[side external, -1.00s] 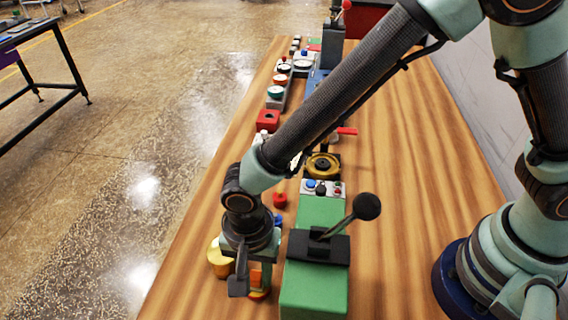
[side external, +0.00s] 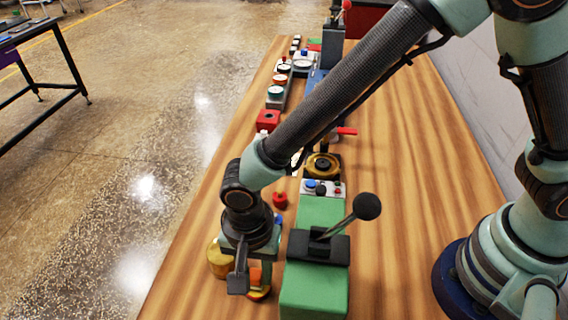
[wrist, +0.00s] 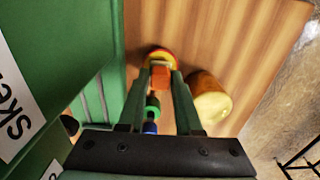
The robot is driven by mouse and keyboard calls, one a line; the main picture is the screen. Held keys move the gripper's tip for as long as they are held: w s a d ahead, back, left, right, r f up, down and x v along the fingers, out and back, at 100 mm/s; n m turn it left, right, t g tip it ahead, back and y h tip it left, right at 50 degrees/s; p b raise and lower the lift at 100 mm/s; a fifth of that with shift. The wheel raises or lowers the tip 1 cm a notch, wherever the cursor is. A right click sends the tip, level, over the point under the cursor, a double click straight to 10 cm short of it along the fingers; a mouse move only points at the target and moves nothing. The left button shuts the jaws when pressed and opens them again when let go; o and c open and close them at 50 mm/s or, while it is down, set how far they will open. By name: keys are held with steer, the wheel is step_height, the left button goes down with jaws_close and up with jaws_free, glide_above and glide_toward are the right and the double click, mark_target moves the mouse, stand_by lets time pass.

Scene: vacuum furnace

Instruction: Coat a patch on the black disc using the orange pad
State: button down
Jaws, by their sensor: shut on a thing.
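My gripper (wrist: 160,78) is shut on the orange pad (wrist: 160,77), which shows between the fingertips in the wrist view. In the side view the pad (side external: 254,277) hangs under my wrist, left of the green housing. A round yellow-orange dish (wrist: 162,55) lies just beyond the pad; it also shows in the side view (side external: 261,294). Whether pad and dish touch, I cannot tell. I cannot make out a black disc in either view; my arm and gripper hide part of the table.
A gold cylinder (side external: 220,260) stands close left of my gripper. The green housing (side external: 314,290) with a black ball lever (side external: 367,206) is close on the right. A red knob (side external: 280,200) and a brass wheel (side external: 323,166) are farther back. Table at right is clear.

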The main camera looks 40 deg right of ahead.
mark_target(255, 271)
steer(key=shift+r, duration=3.15)
steer(key=w+d+r+n, duration=0.2)
steer(key=d+r+n, duration=0.1)
steer(key=d, duration=0.7)
steer(key=w+d+r+n, duration=0.3)
steer(key=d, duration=0.8)
steer(key=w+d+r+n, duration=0.2)
steer(key=d+r+n, duration=0.1)
steer(key=d, duration=0.7)
steer(key=shift+w+d+r, duration=0.25)
steer(key=shift+d, duration=0.1)
